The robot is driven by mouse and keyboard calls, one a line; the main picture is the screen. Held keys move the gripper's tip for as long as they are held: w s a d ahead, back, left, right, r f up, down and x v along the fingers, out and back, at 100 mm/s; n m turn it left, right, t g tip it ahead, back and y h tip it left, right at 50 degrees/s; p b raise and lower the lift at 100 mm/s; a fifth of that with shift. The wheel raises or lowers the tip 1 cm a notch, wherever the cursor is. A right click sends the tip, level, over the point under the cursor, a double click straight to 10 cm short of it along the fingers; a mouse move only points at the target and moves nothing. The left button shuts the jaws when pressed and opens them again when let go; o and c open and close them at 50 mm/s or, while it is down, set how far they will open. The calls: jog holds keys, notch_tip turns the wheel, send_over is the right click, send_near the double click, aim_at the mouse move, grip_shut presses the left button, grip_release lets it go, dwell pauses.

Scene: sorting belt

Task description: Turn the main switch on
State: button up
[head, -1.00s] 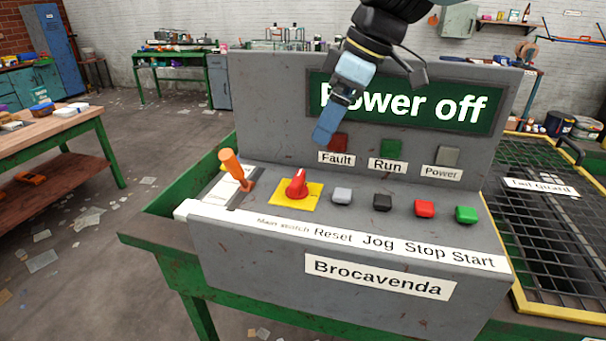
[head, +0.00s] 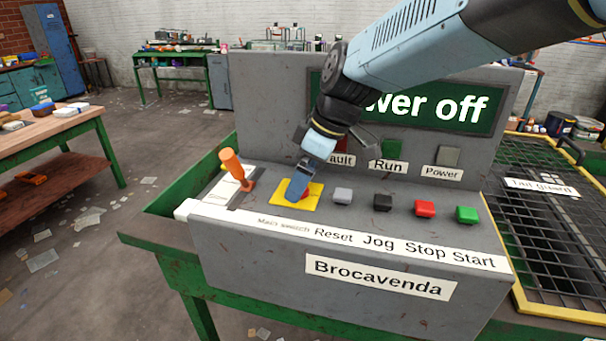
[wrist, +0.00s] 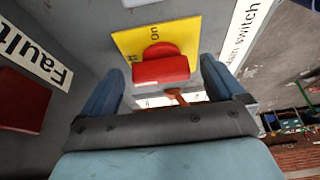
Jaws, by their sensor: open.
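The main switch is a red rotary knob on a yellow plate (head: 313,198) at the left of the grey console's sloping face. In the head view my gripper (head: 297,192) comes down over the knob and hides most of it. In the wrist view the red knob (wrist: 160,68) shows between and just beyond the two open blue fingers (wrist: 158,82), with a gap on each side. The display (head: 440,103) is partly hidden by my arm and shows "wer off".
An orange lever (head: 235,168) stands left of the switch. The grey (head: 343,195), black (head: 382,201), red (head: 425,208) and green (head: 467,214) buttons are to its right. The upright panel with the Fault, Run and Power lamps rises behind. A yellow-framed mesh guard (head: 560,240) lies at the right.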

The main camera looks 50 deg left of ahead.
jog(key=shift+c, duration=0.4)
jog(key=c, duration=1)
jog(key=shift+o, duration=0.2)
jog(key=m, duration=0.2)
jog(key=m+t, duration=0.1)
jog(key=m, duration=0.1)
jog(key=shift+s+d+t+y, duration=0.15)
jog(key=shift+t+y, duration=0.15)
jog(key=shift+y, duration=0.1)
jog(key=m, duration=0.1)
jog(key=m+t, duration=0.1)
jog(key=m, duration=0.1)
jog(key=m+t, duration=0.1)
jog(key=m, duration=0.1)
jog(key=shift+s, duration=0.3)
jog(key=m, duration=0.2)
jog(key=m+t, duration=0.1)
jog(key=m, duration=0.1)
jog(key=shift+s+m+t, duration=0.2)
jog(key=shift+m+t, duration=0.1)
jog(key=m, duration=0.2)
jog(key=m+t+h, duration=0.1)
jog(key=m, duration=0.1)
jog(key=shift+s+h, duration=0.15)
jog(key=shift+h, duration=0.15)
jog(key=shift+m, duration=0.3)
